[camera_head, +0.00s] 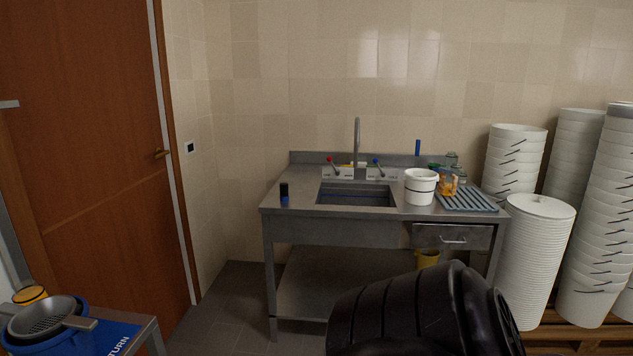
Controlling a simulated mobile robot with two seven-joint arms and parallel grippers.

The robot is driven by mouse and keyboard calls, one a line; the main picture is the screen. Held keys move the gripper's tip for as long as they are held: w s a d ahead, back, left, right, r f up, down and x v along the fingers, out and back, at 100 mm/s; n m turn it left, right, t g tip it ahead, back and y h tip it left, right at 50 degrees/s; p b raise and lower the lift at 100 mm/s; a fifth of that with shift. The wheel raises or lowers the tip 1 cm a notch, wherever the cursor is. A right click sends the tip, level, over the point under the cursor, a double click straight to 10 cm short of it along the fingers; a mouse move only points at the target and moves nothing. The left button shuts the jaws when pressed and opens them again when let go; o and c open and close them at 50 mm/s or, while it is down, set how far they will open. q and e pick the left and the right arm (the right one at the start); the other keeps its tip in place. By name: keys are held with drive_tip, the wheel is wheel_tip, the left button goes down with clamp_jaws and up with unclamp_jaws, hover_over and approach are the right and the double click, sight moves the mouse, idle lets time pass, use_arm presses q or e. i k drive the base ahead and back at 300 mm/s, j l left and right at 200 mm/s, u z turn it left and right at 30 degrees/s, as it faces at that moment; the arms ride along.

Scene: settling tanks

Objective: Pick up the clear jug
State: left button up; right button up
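I cannot pick out the clear jug for certain. Small clear glass vessels (452,159) stand at the right rear of the steel sink unit (330,232), by the ribbed drainer, but they are too small to tell jars from a jug. An orange item (449,185) stands in front of them and partly hides them. A white bucket (420,187) stands just left of them. Neither of my grippers is in view.
The sink basin (356,195) has a tall tap behind it. A dark blue cylinder (284,192) stands at left. Stacked white buckets (537,245) crowd the right. A side table with a blue RETURN mat (112,337) and a sieve (45,318) is lower left. Floor shows between.

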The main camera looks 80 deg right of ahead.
sight(448, 183)
drive_tip(key=z, duration=3.35)
drive_tip(key=i+j+u, duration=0.1)
drive_tip(key=i+u, duration=0.15)
drive_tip(key=i, duration=0.65)
drive_tip(key=i+u, duration=0.3)
drive_tip(key=i, duration=0.55)
drive_tip(key=i+l+u, duration=0.35)
drive_tip(key=i+l, duration=0.35)
drive_tip(key=l, duration=0.1)
